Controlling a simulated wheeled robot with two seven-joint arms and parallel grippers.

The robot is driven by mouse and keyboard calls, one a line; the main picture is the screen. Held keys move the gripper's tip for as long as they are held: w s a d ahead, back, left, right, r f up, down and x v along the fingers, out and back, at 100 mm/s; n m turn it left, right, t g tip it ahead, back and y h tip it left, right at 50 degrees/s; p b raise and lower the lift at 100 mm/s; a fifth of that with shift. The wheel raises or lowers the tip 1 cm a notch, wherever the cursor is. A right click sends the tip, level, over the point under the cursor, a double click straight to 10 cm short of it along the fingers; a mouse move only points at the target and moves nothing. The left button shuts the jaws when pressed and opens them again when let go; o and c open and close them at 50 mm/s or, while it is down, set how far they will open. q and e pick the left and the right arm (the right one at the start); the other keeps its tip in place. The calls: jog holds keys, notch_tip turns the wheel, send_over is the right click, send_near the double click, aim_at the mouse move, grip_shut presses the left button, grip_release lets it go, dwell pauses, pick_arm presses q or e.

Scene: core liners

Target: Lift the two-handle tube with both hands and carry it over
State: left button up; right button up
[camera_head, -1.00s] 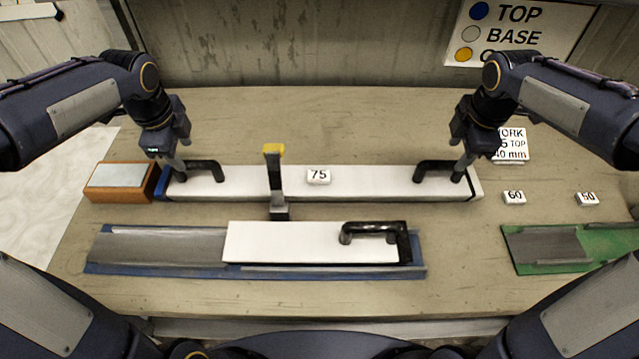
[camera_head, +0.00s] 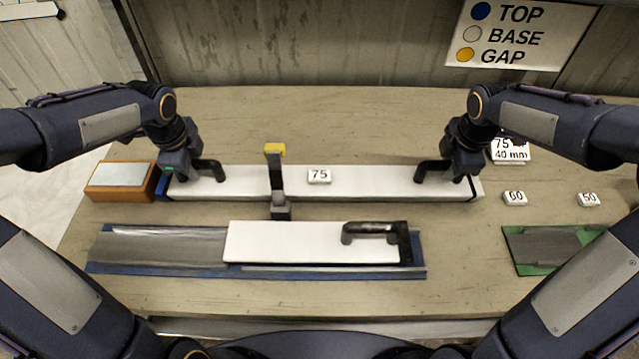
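The two-handle tube (camera_head: 370,183) is a long white box-shaped bar with a blue left end, a dark band near its right end and a black handle near each end. It lies across the middle of the bench. My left gripper (camera_head: 184,172) is down at the left handle (camera_head: 212,168). My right gripper (camera_head: 461,173) is down at the right handle (camera_head: 430,170). The fingers of both are mostly hidden by the hands and handles, so I cannot tell whether they are closed.
A grey post with a yellow top (camera_head: 274,149) stands at the tube's front. A "75" tag (camera_head: 319,176) shows on the tube. In front, a blue tray (camera_head: 160,268) holds a shorter white piece (camera_head: 300,242) with one handle. A wooden block (camera_head: 120,194) is left; a green tray (camera_head: 525,265) is right.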

pick_arm(q)
grip_shut()
pick_arm(e)
grip_shut()
dwell(0.7)
pick_arm(q)
jog(key=shift+w+r, duration=0.15)
jog(key=shift+r, duration=0.1)
pick_arm(e)
jog(key=shift+w+r, duration=0.15)
jog(key=shift+r, duration=0.05)
